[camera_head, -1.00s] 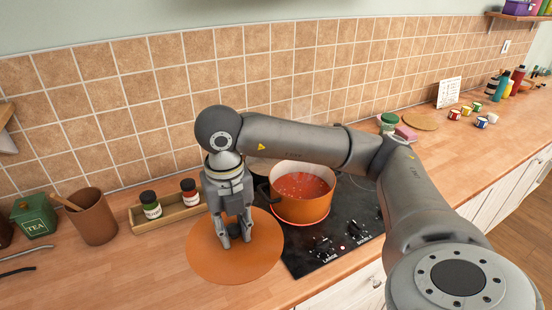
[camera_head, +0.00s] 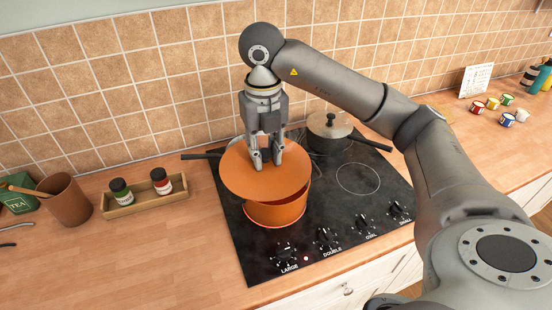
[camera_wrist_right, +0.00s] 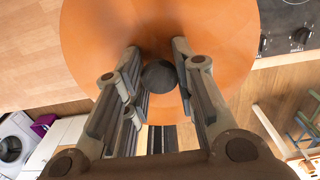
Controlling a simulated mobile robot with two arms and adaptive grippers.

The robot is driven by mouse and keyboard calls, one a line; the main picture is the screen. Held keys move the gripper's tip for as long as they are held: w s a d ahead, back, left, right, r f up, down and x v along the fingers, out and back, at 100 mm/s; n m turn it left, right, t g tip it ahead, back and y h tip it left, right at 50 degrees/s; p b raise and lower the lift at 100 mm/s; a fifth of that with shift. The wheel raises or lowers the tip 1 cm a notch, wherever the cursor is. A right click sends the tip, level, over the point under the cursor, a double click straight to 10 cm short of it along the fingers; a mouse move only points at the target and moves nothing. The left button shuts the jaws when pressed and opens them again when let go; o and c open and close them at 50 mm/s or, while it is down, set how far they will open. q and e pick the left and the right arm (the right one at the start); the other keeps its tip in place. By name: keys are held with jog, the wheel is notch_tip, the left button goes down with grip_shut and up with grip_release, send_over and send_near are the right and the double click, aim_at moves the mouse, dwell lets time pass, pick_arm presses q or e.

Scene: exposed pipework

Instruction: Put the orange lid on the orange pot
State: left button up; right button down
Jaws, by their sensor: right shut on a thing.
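The orange lid (camera_head: 245,178) is a flat disc with a dark knob, which shows in the right wrist view (camera_wrist_right: 159,76). My right gripper (camera_head: 265,162) points down and is shut on that knob. The orange pot (camera_head: 276,213) stands on the front left burner, which glows red around its base. The lid is over the pot, set off toward the left and back. A strip of the pot's inside shows at the right, so the lid does not sit squarely on the rim. I cannot tell whether lid and rim touch. My left gripper is not in view.
A grey lidded pan (camera_head: 330,132) stands at the back of the black hob (camera_head: 355,210). A dark handle (camera_head: 200,155) sticks out behind the lid. A wooden tray (camera_head: 145,203) with two jars stands left, beside a brown cup (camera_head: 66,200). The counter in front is clear.

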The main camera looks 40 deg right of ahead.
jog(key=w+d+f+p, duration=0.1)
jog(key=w+d+f, duration=0.1)
jog(key=w+d+f+p, duration=0.1)
jog(key=w+d+f, duration=0.1)
jog(key=d+f, duration=0.1)
jog(key=shift+f, duration=0.1)
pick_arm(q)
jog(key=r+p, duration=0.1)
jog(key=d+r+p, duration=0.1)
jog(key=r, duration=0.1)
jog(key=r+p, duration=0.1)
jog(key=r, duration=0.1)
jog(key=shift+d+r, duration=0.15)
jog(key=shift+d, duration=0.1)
pick_arm(e)
jog(key=f, duration=0.3)
jog(key=w+f, duration=0.1)
jog(key=f, duration=0.1)
jog(key=shift+w+d, duration=0.1)
jog(key=shift+d, duration=0.3)
jog(key=shift+f+b, duration=0.65)
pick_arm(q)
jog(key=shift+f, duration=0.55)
pick_arm(e)
jog(key=c, duration=1.2)
grip_release()
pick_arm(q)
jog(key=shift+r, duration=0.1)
pick_arm(e)
jog(key=shift+r, duration=0.15)
